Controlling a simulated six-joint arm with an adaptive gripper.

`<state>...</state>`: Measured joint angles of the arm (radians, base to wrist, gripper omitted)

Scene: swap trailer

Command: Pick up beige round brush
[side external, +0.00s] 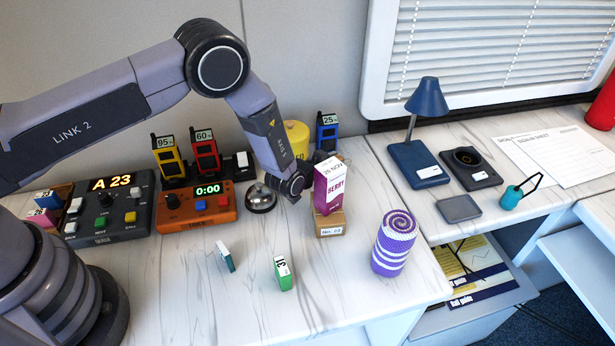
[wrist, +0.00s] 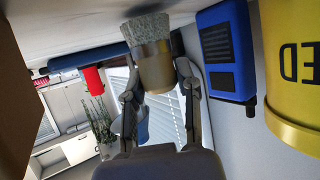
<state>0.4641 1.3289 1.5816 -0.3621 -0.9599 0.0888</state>
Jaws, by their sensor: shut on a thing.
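The beige round brush (wrist: 154,66) has a beige body and grey bristles. In the wrist view it is between the two fingers of my gripper (wrist: 160,80), which is shut on it. The picture is upside down there, and the bristles point toward the white tabletop (wrist: 75,25). I cannot tell whether they touch it. In the side view the brush and my fingertips are hidden behind my wrist and the berry box (side external: 328,186).
The berry box stands on a cardboard box (side external: 330,223). A yellow container (side external: 297,136) and a blue radio (side external: 327,133) stand behind my wrist. A silver bell (side external: 261,199) is to its left. A purple-white roll (side external: 394,243) stands front right.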

